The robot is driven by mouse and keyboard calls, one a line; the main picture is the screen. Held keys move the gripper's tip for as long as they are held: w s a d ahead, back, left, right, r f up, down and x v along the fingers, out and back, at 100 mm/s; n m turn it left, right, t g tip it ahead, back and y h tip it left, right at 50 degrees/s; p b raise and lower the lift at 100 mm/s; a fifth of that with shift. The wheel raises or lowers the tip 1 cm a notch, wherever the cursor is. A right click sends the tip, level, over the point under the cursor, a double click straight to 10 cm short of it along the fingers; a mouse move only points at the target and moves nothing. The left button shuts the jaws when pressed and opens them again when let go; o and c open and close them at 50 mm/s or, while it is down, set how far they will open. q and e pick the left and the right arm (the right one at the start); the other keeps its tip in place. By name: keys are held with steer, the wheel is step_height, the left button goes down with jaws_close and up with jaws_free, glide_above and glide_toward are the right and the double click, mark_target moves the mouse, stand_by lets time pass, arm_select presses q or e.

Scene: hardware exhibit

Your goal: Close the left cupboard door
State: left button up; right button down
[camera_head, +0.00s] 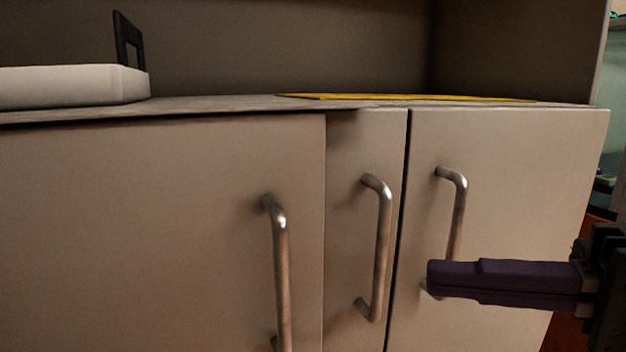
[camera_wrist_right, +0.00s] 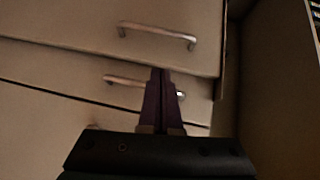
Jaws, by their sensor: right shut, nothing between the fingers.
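The left cupboard door (camera_head: 150,230) is a wide beige panel with a vertical metal bar handle (camera_head: 281,275). Its right edge stands out in front of the narrow middle door (camera_head: 345,220), so it looks slightly ajar. In the right wrist view the left door (camera_wrist_right: 70,25) is the top panel and overlaps the one below. My right gripper (camera_head: 431,279) comes in from the right, its dark purple fingers shut and empty. They cross in front of the right door's handle (camera_head: 459,205) and hide its lower part. In the wrist view the fingertips (camera_wrist_right: 161,72) point toward the left door's edge. My left gripper is not in view.
The middle door has its own handle (camera_head: 382,245), left of my fingertips. The right door (camera_head: 540,190) is beside it behind a dark gap. On the countertop above are a white block-like object (camera_head: 70,87) and a flat yellow item (camera_head: 400,97).

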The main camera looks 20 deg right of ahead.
step_height(320, 180, up, 4)
steer(key=w+d+f+m+t, duration=0.1)
steer(key=w+d+m+t, duration=0.1)
steer(key=d, duration=0.1)
steer(key=x, duration=0.6)
steer(key=s+x, duration=0.1)
steer(key=x, duration=0.2)
steer(key=shift+w+a+r, duration=0.2)
steer(key=shift+w+a, duration=0.15)
steer(key=shift+a, duration=0.35)
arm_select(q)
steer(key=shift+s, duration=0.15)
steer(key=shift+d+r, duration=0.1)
